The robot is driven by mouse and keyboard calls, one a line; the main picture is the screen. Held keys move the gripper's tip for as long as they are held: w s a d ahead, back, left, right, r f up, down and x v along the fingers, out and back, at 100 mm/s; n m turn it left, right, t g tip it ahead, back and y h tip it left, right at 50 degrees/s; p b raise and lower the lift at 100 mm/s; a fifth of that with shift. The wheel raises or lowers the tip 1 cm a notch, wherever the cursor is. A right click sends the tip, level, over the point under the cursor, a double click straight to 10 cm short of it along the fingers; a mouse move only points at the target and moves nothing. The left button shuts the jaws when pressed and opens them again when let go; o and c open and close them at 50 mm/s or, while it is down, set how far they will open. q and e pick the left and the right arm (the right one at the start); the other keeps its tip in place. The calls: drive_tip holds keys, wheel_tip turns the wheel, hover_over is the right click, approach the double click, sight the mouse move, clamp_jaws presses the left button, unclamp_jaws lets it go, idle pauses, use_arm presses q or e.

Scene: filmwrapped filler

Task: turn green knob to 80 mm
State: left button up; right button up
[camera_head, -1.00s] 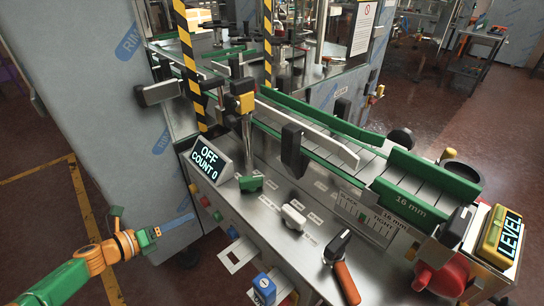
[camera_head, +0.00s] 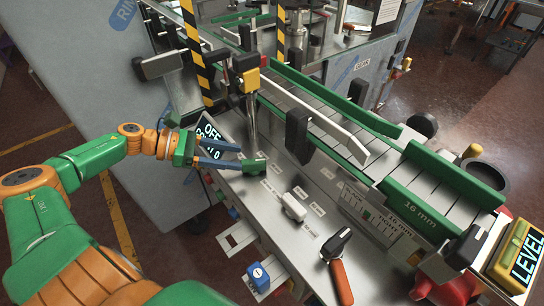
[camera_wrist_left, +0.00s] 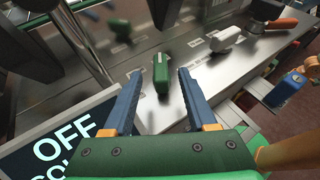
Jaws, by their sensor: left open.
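The green knob (camera_head: 254,166) stands on the steel machine deck, right of the display. In the left wrist view the green knob (camera_wrist_left: 161,75) shows upright between and just beyond the two blue fingers. My left gripper (camera_head: 241,156) is open, its fingertips close to the knob on either side; I cannot tell whether they touch it. It also shows in the left wrist view (camera_wrist_left: 158,80). The display (camera_wrist_left: 62,150) reads OFF and is partly covered by my left gripper in the head view. My right gripper is not in view.
A white knob (camera_head: 293,207) and a black knob with an orange handle (camera_head: 337,252) stand nearer on the deck. A vertical metal post (camera_head: 251,118) rises behind the green knob. A conveyor with green rails (camera_head: 330,100) runs along the right. A yellow LEVEL box (camera_head: 518,257) is at far right.

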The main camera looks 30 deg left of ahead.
sight(253, 161)
use_arm(q)
drive_tip(key=shift+w+d+f, duration=0.1)
drive_tip(key=shift+d, duration=0.05)
drive_tip(key=shift+w+d+f, duration=0.1)
drive_tip(key=shift+d, duration=0.1)
drive_tip(key=p+x, duration=0.1)
drive_tip(key=x, duration=0.4)
drive_tip(key=shift+w+d, duration=0.1)
drive_tip(key=shift+w, duration=0.05)
drive_tip(key=shift+w+d+f, duration=0.1)
drive_tip(key=shift+d+f, duration=0.05)
drive_tip(key=shift+f, duration=0.1)
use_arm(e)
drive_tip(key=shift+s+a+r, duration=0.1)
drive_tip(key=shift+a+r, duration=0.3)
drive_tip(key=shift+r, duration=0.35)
use_arm(q)
drive_tip(key=shift+c, duration=0.2)
clamp_jaws()
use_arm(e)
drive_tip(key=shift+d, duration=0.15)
